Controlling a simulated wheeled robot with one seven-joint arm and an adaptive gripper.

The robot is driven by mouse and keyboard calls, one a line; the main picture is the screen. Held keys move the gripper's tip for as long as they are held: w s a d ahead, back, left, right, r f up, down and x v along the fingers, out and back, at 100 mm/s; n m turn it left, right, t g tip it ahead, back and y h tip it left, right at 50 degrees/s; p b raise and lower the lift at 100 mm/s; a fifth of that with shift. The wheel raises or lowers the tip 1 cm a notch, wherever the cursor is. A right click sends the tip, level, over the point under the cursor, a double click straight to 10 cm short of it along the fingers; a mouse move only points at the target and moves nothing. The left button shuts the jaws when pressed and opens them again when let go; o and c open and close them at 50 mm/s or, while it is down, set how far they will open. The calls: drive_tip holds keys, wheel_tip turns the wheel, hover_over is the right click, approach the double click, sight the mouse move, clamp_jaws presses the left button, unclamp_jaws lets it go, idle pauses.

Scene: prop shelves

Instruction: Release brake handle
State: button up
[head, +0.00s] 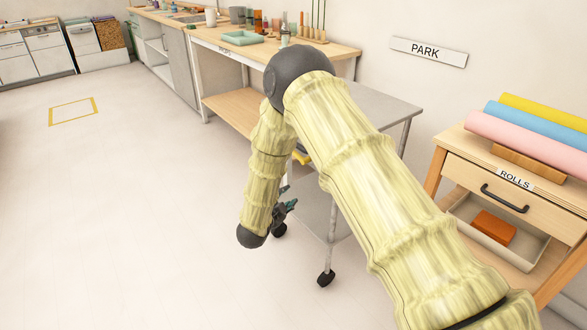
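A grey metal cart (385,107) stands under the PARK sign, partly hidden behind my arm. Its lower shelf (314,213), a thin leg and dark casters (325,278) show below. My gripper (290,200) is small and dark at the end of my arm, low down by the cart's left side. I cannot tell whether it touches the cart, or whether its fingers are open or shut. A small yellow part (302,157) shows at the cart beside my arm; I cannot tell if it is the brake handle. No other brake handle is clearly visible.
A wooden stand (434,182) labelled ROLLS holds pink, blue and yellow rolls at the right. A long workbench (230,105) with a teal tray (240,38) and pots runs along the wall. The floor at left is open, with a yellow outlined rectangle (73,111).

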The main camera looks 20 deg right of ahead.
drive_tip(key=w+a+r+m+g+h+b, duration=0.1)
drive_tip(key=w+r+m+h+b, duration=0.25)
drive_tip(key=w+m, duration=0.2)
drive_tip(key=m+g+h+b, duration=0.3)
drive_tip(key=m+g+b, duration=0.2)
drive_tip(key=m, duration=0.4)
approach(299, 155)
drive_tip(key=w+a, duration=0.1)
drive_tip(key=w, duration=0.1)
drive_tip(key=x, duration=0.3)
drive_tip(key=b+x, duration=0.1)
drive_tip(key=x, duration=0.3)
drive_tip(key=b+x, duration=0.1)
drive_tip(key=x, duration=0.2)
drive_tip(key=shift+w+f, duration=0.3)
drive_tip(key=shift+w, duration=0.1)
clamp_jaws()
